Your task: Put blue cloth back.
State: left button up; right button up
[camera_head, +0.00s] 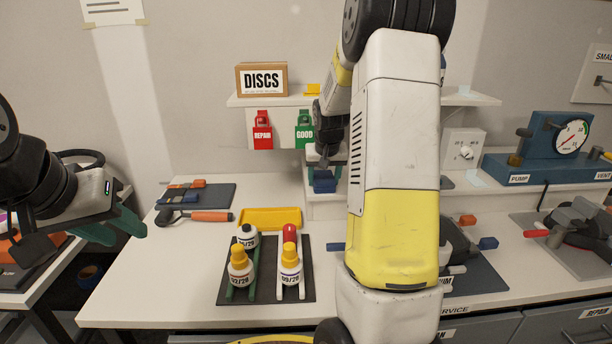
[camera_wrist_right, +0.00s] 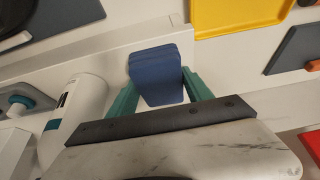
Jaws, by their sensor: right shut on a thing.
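The blue cloth (camera_head: 325,182) is a folded, dark blue block. It shows larger in the right wrist view (camera_wrist_right: 158,75), between the green fingers of my right gripper (camera_wrist_right: 160,92). That gripper is shut on the cloth, near the small shelf at the back of the bench. In the head view my right arm hides part of the bench and most of that shelf. My left gripper (camera_head: 116,228) is at the far left, beside the bench, with its green fingers apart and nothing between them.
A dark mat (camera_head: 262,297) holds several bottles at the front. A yellow tray (camera_head: 270,218) lies behind it. An orange-handled tool (camera_head: 205,216) lies to the left. In the wrist view a white bottle (camera_wrist_right: 85,100) stands close to the gripper. A blue gauge unit (camera_head: 545,145) is at right.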

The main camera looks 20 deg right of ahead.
jog(key=o, duration=1.4)
jog(key=shift+f, duration=0.1)
jog(key=shift+o, duration=0.2)
jog(key=shift+a+f, duration=0.1)
jog(key=shift+a, duration=0.1)
jog(key=shift+r, duration=0.3)
jog(key=d+v, duration=0.1)
jog(key=v, duration=1.1)
jog(key=s+a+r+n+y, duration=0.1)
jog(key=s+a, duration=0.6)
jog(key=s, duration=0.5)
jog(key=s+a+r+n+t+y, duration=0.1)
jog(key=s+a+n+y, duration=0.1)
jog(key=s+a, duration=0.6)
jog(key=s, duration=0.5)
jog(key=shift+s+a+r+t, duration=0.25)
jog(key=shift+a+r+t, duration=0.05)
jog(key=shift+r, duration=0.05)
